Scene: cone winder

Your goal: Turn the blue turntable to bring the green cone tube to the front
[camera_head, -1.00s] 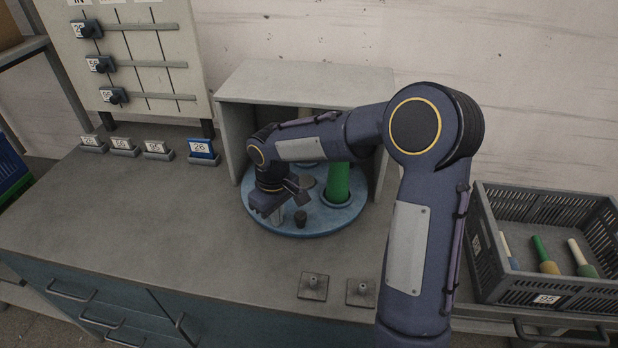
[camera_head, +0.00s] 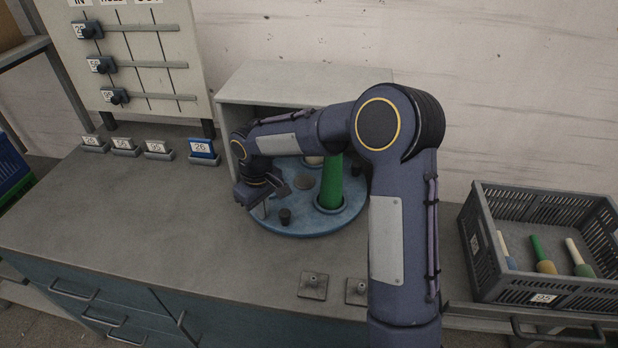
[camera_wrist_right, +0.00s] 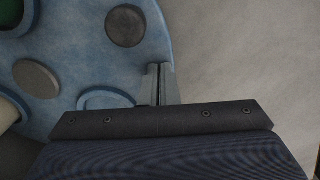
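The blue turntable (camera_head: 305,228) sits on the bench, partly inside a grey housing. The green cone tube (camera_head: 331,183) stands upright at its right front. A dark knob (camera_head: 285,216) is at the turntable's front; a dark round knob (camera_wrist_right: 126,26) shows in the right wrist view. My right gripper (camera_head: 262,208) points down at the turntable's left front edge, left of the knob. In the right wrist view its fingers (camera_wrist_right: 162,84) are together at the rim, with nothing visible between them. My right forearm hides part of the turntable's back. My left gripper is out of view.
The grey housing (camera_head: 300,82) roofs the turntable's back. Two square peg plates (camera_head: 313,286) lie in front. A grey crate (camera_head: 480,262) with several small cones is at the right. Number label stands (camera_head: 203,150) are at the left. The bench's left front is clear.

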